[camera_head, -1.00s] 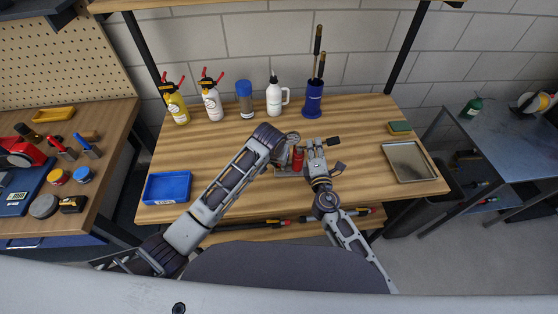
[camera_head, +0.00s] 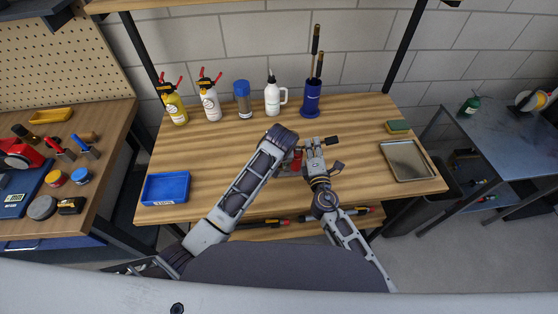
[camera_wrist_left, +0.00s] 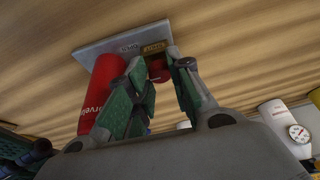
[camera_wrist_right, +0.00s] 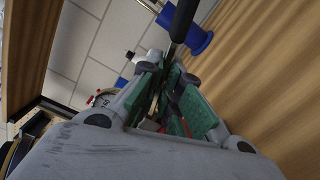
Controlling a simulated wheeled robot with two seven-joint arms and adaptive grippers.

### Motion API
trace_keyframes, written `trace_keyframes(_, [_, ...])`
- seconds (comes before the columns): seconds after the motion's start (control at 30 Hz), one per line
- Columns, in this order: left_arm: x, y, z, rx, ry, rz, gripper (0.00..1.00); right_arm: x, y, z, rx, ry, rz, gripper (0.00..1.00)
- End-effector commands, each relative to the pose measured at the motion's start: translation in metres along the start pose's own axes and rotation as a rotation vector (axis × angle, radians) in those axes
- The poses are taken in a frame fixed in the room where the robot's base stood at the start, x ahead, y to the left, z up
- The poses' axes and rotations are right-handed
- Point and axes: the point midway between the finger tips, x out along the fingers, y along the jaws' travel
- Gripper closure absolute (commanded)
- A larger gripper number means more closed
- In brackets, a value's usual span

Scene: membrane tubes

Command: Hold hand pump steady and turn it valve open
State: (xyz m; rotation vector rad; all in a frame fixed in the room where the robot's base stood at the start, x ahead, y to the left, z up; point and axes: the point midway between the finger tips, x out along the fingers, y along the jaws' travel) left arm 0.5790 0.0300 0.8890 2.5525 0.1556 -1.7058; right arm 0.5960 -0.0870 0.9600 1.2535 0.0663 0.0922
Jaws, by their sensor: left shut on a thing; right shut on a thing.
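The hand pump has a grey base plate (camera_wrist_left: 97,50), a red cylinder (camera_wrist_left: 100,80) and a small red valve knob (camera_wrist_left: 158,73) beside a brass-coloured label. In the head view its red body (camera_head: 297,161) is partly hidden between my arms. My left gripper (camera_wrist_left: 156,68) has its green-padded fingers on either side of the red knob and is shut on it; the head view hides its fingertips. My right gripper (camera_head: 313,144) is shut on the pump's black handle (camera_wrist_right: 184,20), which sticks out past the fingers. The grip itself is partly hidden.
A blue tray (camera_head: 166,188) lies at the left and a metal tray (camera_head: 406,160) at the right. Bottles, including a white one (camera_head: 272,99), and a blue holder (camera_head: 311,98) with tools stand along the back. The wooden table (camera_head: 215,155) is clear between them.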

Motion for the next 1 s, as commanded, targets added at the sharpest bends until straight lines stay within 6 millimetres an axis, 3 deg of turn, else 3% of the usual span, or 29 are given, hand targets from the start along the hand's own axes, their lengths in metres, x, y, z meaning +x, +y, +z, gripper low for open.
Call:
trace_keyframes(0.1, [0.0,-0.001,-0.002,-0.001,0.004,0.0,1.0,-0.001,-0.001,-0.002,0.0,0.003,-0.001,1.0])
trace_keyframes(0.13, [-0.001,-0.001,-0.002,-0.001,0.004,0.0,0.77,-0.001,-0.001,-0.002,0.0,0.003,-0.001,1.0])
trace_keyframes(0.3, [0.0,0.0,-0.001,0.0,0.003,0.0,0.56,-0.001,-0.001,-0.001,0.0,0.003,-0.001,1.0])
trace_keyframes(0.73, [-0.002,0.0,0.0,0.001,0.001,0.001,0.56,-0.001,-0.001,-0.001,0.0,0.002,-0.001,1.0])
trace_keyframes(1.0, [-0.02,0.0,-0.001,0.001,0.002,0.001,0.56,-0.001,-0.001,-0.001,0.0,0.002,-0.001,1.0])
